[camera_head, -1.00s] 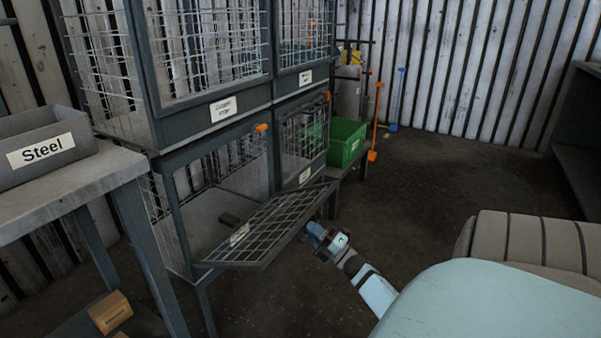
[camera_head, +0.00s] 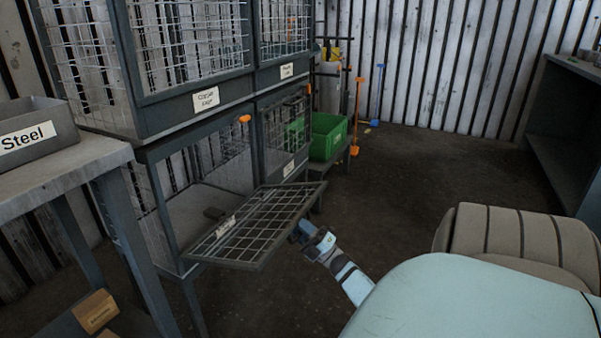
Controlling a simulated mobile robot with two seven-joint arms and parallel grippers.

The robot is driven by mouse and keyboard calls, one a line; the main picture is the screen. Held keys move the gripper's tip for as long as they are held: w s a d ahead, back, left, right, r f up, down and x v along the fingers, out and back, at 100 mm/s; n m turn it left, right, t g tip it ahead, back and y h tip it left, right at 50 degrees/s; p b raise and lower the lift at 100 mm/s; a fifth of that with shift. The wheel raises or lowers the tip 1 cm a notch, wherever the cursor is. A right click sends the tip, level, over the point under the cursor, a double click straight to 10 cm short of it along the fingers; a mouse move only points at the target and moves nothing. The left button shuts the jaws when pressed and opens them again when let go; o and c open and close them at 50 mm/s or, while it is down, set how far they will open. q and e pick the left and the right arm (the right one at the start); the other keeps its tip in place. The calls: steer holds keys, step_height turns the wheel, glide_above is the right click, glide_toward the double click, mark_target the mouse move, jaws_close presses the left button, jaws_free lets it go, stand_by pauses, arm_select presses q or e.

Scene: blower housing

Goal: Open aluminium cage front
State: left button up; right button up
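The lower left cage (camera_head: 158,205) stands on legs, and its mesh front (camera_head: 262,228) is swung down and outward, lying close to level. My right gripper (camera_head: 299,231) is at the outer right edge of the front. It appears to touch that edge, but its fingers are too small and hidden to tell whether they are shut on it. My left gripper is not in view.
More mesh cages (camera_head: 190,45) stand above and beside the open one. A grey table (camera_head: 75,165) with a Steel bin (camera_head: 25,140) is at the left. A green crate (camera_head: 325,140) sits behind. A beige padded object (camera_head: 510,235) is at the right. The middle floor is clear.

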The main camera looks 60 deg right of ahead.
steer(key=shift+o, duration=0.6)
steer(key=shift+s+f, duration=0.2)
steer(key=shift+s, duration=0.15)
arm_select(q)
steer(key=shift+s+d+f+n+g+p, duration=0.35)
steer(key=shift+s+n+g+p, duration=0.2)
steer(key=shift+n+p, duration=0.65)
arm_select(e)
steer(key=a+v, duration=0.1)
steer(key=v, duration=1.2)
steer(key=shift+d, duration=0.5)
